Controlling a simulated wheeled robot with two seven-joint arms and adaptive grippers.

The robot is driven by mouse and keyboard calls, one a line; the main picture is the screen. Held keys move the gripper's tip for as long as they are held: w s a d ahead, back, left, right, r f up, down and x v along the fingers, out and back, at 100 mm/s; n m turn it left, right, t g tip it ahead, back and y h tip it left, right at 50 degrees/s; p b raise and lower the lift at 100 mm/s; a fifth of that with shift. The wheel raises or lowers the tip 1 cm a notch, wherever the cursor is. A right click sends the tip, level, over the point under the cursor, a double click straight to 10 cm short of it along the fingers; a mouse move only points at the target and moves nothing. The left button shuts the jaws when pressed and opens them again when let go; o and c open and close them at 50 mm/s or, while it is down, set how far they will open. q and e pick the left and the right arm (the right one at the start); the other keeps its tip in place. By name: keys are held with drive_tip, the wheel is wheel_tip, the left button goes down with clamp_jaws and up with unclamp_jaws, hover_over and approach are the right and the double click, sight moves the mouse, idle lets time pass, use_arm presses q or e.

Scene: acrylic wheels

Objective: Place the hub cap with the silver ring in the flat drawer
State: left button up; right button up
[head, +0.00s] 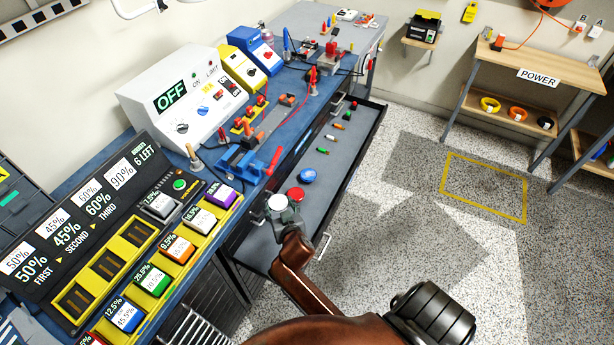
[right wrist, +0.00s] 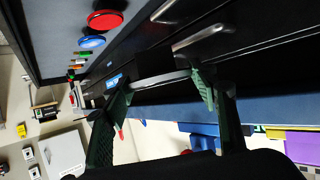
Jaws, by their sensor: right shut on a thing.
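My right gripper (head: 285,212) is shut on a round cap (head: 278,202) with a pale silver-grey face, held near the red cap in the picture. In the right wrist view the two fingers (right wrist: 160,88) grip this cap (right wrist: 160,79) by its edges, and it shows nearly edge-on. The flat drawer (head: 345,150) is pulled out, with a grey floor. A red cap (head: 295,193) and a blue cap (head: 307,175) lie in it; both also show in the right wrist view, red (right wrist: 104,19) and blue (right wrist: 92,42). My left gripper is not in view.
Several small coloured parts (head: 330,137) lie farther back in the drawer. The blue workbench (head: 265,155) beside it holds a vise (head: 243,160), coloured boxes and a panel marked OFF (head: 170,97). The drawer floor right of the caps is bare.

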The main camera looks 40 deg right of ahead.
wheel_tip(320, 180, down, 14)
drive_tip(key=b, duration=0.5)
drive_tip(key=shift+w+d, duration=0.25)
drive_tip(key=shift+w, duration=0.1)
drive_tip(key=w+d, duration=0.1)
drive_tip(key=w+d+f+b, duration=0.1)
drive_tip(key=shift+w, duration=0.3)
drive_tip(key=shift+f, duration=0.25)
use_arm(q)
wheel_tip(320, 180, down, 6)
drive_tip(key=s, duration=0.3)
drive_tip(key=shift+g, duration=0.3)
use_arm(e)
drive_tip(key=shift+r, duration=0.15)
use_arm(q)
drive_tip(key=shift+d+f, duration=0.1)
